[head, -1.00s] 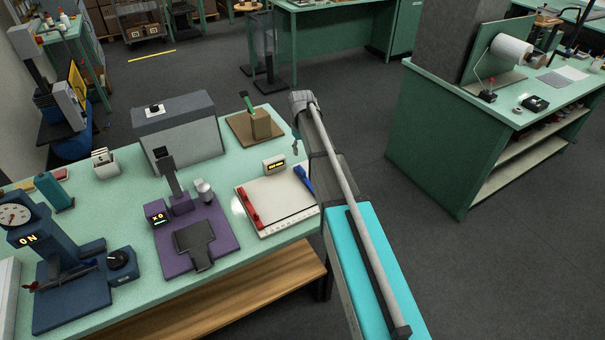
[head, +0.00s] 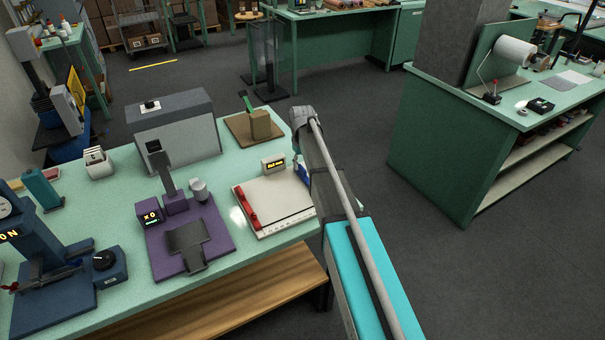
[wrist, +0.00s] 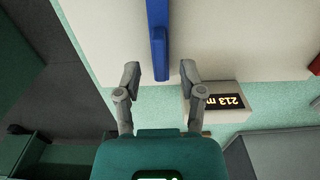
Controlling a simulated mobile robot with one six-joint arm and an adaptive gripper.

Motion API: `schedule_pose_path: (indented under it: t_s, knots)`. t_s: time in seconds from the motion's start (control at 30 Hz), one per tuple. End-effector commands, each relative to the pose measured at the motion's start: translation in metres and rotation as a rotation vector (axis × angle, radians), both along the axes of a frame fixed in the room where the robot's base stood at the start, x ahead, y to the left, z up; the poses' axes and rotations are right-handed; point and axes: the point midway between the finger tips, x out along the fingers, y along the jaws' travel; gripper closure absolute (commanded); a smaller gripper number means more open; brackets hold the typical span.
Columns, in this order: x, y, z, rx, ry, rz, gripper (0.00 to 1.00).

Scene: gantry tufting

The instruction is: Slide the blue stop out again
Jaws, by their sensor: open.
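The blue stop (head: 302,172) lies along the right side of the white board with a red bar (head: 247,207), on the green bench. My arm hides part of it in the head view. In the wrist view the blue stop (wrist: 158,45) is a long bar running down from the top edge, with a thicker near end. My gripper (wrist: 161,74) is open, one finger on each side of that near end. Gaps show on both sides, and I cannot tell the height difference. The fingers are mostly hidden in the head view.
A small yellow-lit display (head: 274,164) stands at the board's back edge; in the wrist view the display (wrist: 226,101) is close right of my fingers, upside down.

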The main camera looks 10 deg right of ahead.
Motion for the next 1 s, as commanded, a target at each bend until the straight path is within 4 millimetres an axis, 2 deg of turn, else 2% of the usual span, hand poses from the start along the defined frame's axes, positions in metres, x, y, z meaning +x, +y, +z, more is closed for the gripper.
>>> schedule_pose_path:
  t_s: [0.03,0.3,0.8,0.87,1.0]
  knots:
    - [0.000,0.000,-0.008,0.000,0.000,0.000,0.49]
    - [0.000,-0.001,-0.022,0.000,0.000,-0.001,0.49]
    - [0.000,-0.001,-0.026,0.000,0.000,-0.001,0.49]
    - [0.000,-0.001,-0.026,0.000,0.000,-0.001,0.56]
    - [0.000,-0.001,-0.026,0.000,0.000,-0.002,0.82]
